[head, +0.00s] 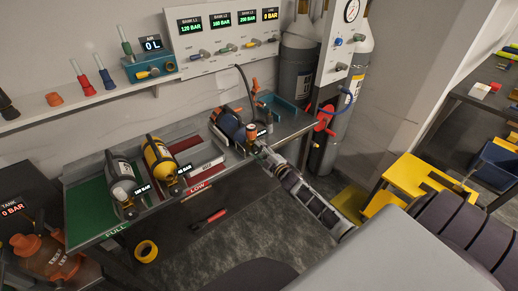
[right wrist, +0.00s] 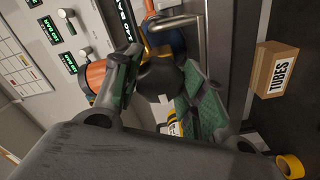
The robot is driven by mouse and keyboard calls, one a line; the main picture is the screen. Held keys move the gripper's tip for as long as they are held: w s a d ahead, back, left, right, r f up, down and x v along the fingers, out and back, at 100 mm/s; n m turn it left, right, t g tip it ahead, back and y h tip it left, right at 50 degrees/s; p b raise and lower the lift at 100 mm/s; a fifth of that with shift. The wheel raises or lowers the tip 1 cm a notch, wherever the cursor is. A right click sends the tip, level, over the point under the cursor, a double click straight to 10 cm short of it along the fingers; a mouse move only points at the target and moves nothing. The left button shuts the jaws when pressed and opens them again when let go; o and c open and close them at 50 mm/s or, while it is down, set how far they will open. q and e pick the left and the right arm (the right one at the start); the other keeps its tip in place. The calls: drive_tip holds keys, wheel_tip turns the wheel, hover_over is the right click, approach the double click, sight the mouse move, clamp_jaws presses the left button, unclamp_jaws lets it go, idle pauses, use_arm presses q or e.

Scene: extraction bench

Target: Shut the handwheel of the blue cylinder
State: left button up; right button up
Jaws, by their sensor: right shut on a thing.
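The blue cylinder (head: 227,122), dark with an orange band, lies tilted in a holder at the right part of the bench. My right gripper (head: 257,141) is at its near, valve end. In the right wrist view, the two green-padded fingers of the gripper (right wrist: 158,88) stand on either side of a dark rounded part, which I take for the handwheel (right wrist: 158,78); they are shut on it. A bit of blue of the cylinder (right wrist: 178,42) shows behind. In the head view the gripper mostly hides the handwheel. My left gripper is not in view.
A yellow cylinder (head: 158,158) and a grey cylinder (head: 121,178) lie to the left on the bench. A gauge panel (head: 222,38) stands behind.

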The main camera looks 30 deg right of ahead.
drive_tip(key=shift+m+p, duration=0.45)
drive_tip(key=shift+m, duration=0.55)
drive_tip(key=shift+m+p, duration=0.45)
drive_tip(key=shift+m, duration=0.45)
drive_tip(key=shift+m+p, duration=0.4)
drive_tip(key=shift+m, duration=0.5)
drive_tip(key=m+p, duration=0.1)
drive_tip(key=m, duration=0.2)
drive_tip(key=shift+a+f+m, duration=0.1)
drive_tip(key=shift+m, duration=0.2)
drive_tip(key=shift+m+p, duration=0.4)
drive_tip(key=shift+m, duration=0.6)
drive_tip(key=m, duration=0.3)
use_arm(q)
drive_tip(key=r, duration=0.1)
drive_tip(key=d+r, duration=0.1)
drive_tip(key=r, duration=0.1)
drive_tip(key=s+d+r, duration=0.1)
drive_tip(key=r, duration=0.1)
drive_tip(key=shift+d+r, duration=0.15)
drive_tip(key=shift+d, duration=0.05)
use_arm(e)
drive_tip(key=m, duration=0.4)
drive_tip(key=shift+s+a+m, duration=0.1)
drive_tip(key=shift+m, duration=0.2)
